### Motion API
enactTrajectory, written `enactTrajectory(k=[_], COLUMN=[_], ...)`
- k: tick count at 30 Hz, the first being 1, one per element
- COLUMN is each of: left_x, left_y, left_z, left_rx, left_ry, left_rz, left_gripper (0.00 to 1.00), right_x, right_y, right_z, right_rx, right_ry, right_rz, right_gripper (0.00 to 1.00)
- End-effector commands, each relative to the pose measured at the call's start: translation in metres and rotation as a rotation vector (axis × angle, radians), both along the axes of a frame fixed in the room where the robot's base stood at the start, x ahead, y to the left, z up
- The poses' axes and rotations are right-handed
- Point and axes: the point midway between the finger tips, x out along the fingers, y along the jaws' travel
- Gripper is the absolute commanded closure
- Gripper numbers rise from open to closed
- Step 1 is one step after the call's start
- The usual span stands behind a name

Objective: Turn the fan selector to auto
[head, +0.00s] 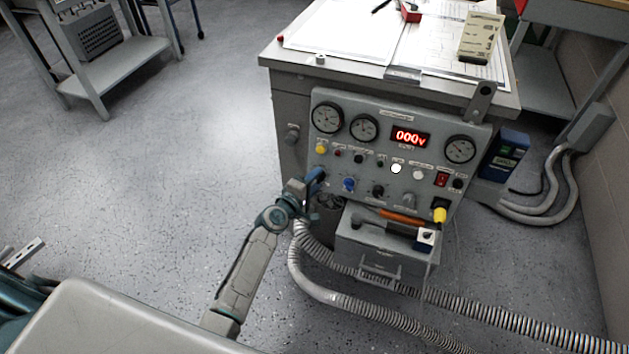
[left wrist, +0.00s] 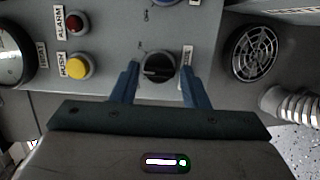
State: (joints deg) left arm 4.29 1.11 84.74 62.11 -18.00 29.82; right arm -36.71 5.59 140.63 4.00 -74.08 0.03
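The grey control panel (head: 400,165) fills the front of a cabinet. In the left wrist view, a black selector knob (left wrist: 157,69) sits between the two blue fingers of my left gripper (left wrist: 158,80). Its bar lies roughly across the picture. Its label is partly covered by a finger, so I cannot read it as the fan selector. The fingers are open, one on each side of the knob; whether they touch it is unclear. In the head view, my left gripper (head: 316,178) is at the panel's lower left and hides this knob. My right gripper is not in view.
A yellow button (left wrist: 78,66), a red button (left wrist: 74,23) and a round grille (left wrist: 253,52) flank the knob. A blue knob (head: 349,184) and a black knob (head: 378,191) are to its right in the head view. Ribbed hoses (head: 330,292) lie below.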

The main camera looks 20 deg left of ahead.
Motion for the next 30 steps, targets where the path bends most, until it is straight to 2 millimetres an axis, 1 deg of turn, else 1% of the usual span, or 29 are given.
enactTrajectory(k=[9, 13, 17, 24, 27, 30], left_x=[0.000, -0.007, -0.027, -0.073, -0.087, -0.097], left_y=[0.000, 0.003, 0.008, 0.021, 0.025, 0.028], left_z=[0.001, 0.002, 0.005, 0.013, 0.015, 0.017], left_rx=[0.000, 0.001, 0.001, 0.002, 0.001, 0.000], left_ry=[-0.002, -0.001, 0.001, 0.000, 0.001, 0.000], left_rz=[0.001, 0.001, 0.001, 0.001, 0.001, 0.001], left_gripper=[0.49, 0.49, 0.49, 0.49, 0.49, 0.49], right_x=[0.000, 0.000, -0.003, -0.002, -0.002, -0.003], right_y=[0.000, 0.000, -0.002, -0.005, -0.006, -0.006], right_z=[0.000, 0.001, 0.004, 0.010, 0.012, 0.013], right_rx=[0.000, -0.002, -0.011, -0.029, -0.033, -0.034], right_ry=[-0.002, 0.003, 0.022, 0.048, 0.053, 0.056], right_rz=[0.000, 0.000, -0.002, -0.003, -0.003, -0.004], right_gripper=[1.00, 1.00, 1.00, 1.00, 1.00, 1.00])
